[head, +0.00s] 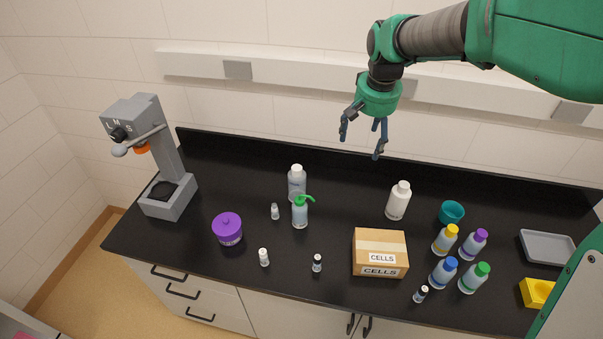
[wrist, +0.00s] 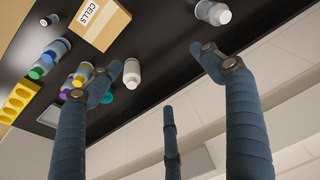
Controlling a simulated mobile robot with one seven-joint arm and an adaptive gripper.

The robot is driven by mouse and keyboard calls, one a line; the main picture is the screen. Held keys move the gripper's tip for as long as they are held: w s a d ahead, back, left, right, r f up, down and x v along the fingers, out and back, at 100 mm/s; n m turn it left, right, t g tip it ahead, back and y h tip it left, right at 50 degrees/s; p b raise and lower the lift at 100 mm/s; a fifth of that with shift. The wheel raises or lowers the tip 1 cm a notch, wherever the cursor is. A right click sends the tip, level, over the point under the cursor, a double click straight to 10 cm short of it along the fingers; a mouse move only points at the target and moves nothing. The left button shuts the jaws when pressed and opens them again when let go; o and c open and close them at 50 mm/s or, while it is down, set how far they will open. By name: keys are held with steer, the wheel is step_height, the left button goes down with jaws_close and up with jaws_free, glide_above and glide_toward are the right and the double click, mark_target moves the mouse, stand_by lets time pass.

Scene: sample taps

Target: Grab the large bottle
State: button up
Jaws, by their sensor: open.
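Two larger bottles have white caps, and I cannot tell which one the task means. One is an opaque white bottle (head: 398,202) standing behind the cardboard box; it also shows in the wrist view (wrist: 132,74). The other is a clear, bluish bottle (head: 297,184) behind a green-pump bottle; it seems to show at the top of the wrist view (wrist: 213,12). My gripper (head: 362,148) is open and empty, high above the back of the bench, between the two bottles in the head view. Its fingers (wrist: 165,72) are spread in the wrist view, touching nothing.
The cardboard box (head: 380,246) marked CELLS stands in front of the white bottle. A teal cup (head: 452,212) and several colour-capped bottles stand to its right. A wall rises behind.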

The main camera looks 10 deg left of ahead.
steer(key=w+a+f+g+p, duration=0.1)
steer(key=w+a+f+p, duration=0.2)
steer(key=w+a+f, duration=0.7)
steer(key=g+p, duration=0.1)
steer(key=p, duration=0.2)
glide_above(297, 168)
steer(key=shift+n+h, duration=0.3)
steer(key=shift+n, duration=0.1)
step_height(297, 168, down, 12)
steer(key=shift+r, duration=0.2)
steer(key=shift+a+f, duration=0.1)
steer(key=shift+f, duration=4.3)
steer(key=shift+f, duration=0.1)
steer(key=shift+f+p, duration=0.7)
steer(key=shift+f, duration=1.8)
steer(key=shift+c, duration=0.2)
